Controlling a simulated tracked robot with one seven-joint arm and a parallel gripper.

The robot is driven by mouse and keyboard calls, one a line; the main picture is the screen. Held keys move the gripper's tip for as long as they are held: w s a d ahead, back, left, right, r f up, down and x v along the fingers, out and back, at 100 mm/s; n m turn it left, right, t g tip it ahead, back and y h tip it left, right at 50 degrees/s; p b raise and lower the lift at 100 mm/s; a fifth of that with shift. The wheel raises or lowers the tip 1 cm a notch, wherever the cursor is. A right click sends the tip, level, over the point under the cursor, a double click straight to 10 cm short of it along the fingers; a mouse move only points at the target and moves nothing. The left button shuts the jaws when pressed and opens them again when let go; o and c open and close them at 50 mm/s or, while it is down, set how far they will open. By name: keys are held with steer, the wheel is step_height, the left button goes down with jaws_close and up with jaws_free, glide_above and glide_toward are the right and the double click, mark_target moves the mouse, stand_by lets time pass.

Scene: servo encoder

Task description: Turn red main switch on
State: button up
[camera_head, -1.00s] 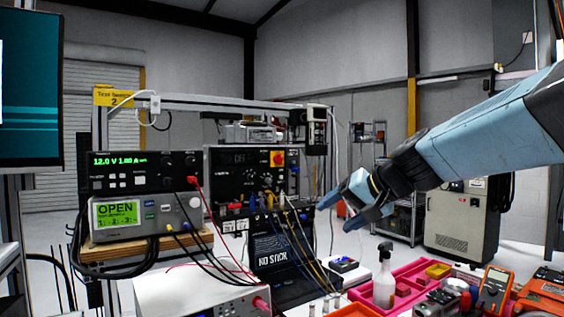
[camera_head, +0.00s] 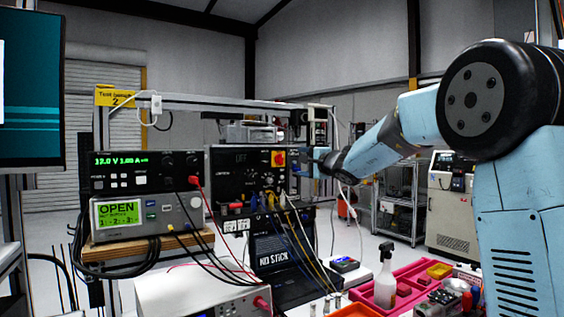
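The red main switch (camera_head: 278,158) is a small red knob on a yellow plate. It sits at the upper right of the front of a black panel unit (camera_head: 238,178) in the middle of the bench. My gripper (camera_head: 304,168) is just right of the switch in the picture, at about its height, with its fingers pointing left toward the panel. A small gap shows between the fingers and the switch. The fingers are small and seen from the side, so I cannot tell whether they are open or shut.
A power supply (camera_head: 146,171) and a meter with a green display (camera_head: 147,215) are stacked left of the panel. Cables hang from the panel's lower front. A spray bottle (camera_head: 385,278) and a pink tray (camera_head: 415,270) stand at front right. A metal frame surrounds the panel.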

mark_target(282, 160)
steer(key=x, duration=1.3)
steer(key=shift+a, duration=0.1)
steer(key=shift+c, duration=0.3)
